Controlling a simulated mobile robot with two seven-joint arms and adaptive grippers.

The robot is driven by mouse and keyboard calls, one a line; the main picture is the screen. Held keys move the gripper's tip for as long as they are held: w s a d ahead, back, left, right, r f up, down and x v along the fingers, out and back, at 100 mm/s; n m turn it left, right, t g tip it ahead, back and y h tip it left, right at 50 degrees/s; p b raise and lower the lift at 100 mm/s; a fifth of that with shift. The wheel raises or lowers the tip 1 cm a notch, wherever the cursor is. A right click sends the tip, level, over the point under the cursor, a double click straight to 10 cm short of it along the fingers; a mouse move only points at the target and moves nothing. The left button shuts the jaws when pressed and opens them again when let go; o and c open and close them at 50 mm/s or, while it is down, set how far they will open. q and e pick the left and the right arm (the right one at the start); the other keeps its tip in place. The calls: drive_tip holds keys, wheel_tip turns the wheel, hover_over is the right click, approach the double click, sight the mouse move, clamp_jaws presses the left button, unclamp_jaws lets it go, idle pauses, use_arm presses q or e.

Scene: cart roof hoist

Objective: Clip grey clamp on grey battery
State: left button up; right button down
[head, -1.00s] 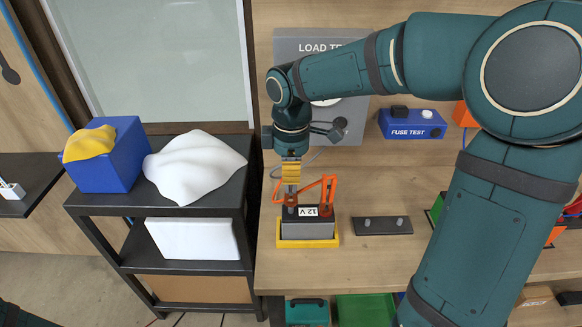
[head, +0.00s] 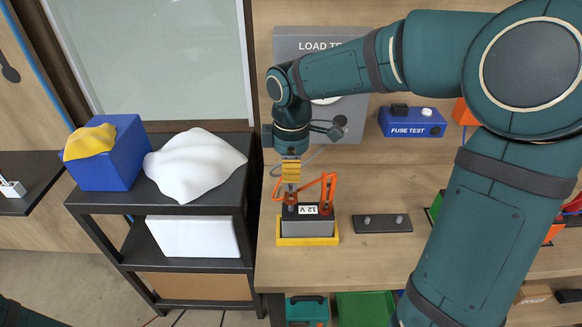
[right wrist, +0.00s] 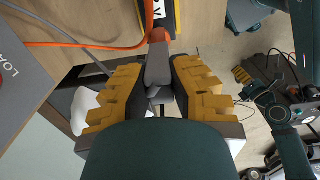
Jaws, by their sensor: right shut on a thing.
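The grey battery (head: 308,228) has a dark top and a "12 V" label and sits in a yellow tray (head: 308,241) on the bench. My right gripper (head: 291,182) points down over the battery's left terminal. Its yellow fingers are shut on the grey clamp, which shows between them in the right wrist view (right wrist: 158,65). The clamp's lower end is at the left terminal; I cannot tell whether it grips the post. An orange clamp (head: 328,192) stands at the battery's right terminal.
A dark plate with two posts (head: 382,223) lies right of the battery. The load tester (head: 300,45) and blue fuse test box (head: 412,122) are behind. A dark shelf rack with a white cloth (head: 195,165) stands left. Bench space in front of the plate is clear.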

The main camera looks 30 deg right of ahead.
drive_tip(key=shift+p, duration=0.3)
idle(0.8)
drive_tip(key=shift+f+b, duration=1)
drive_tip(key=shift+f, duration=0.6)
drive_tip(key=c, duration=1)
unclamp_jaws()
drive_tip(key=shift+o, duration=0.2)
wheel_tip(320, 180, up, 12)
drive_tip(key=shift+r, duration=0.1)
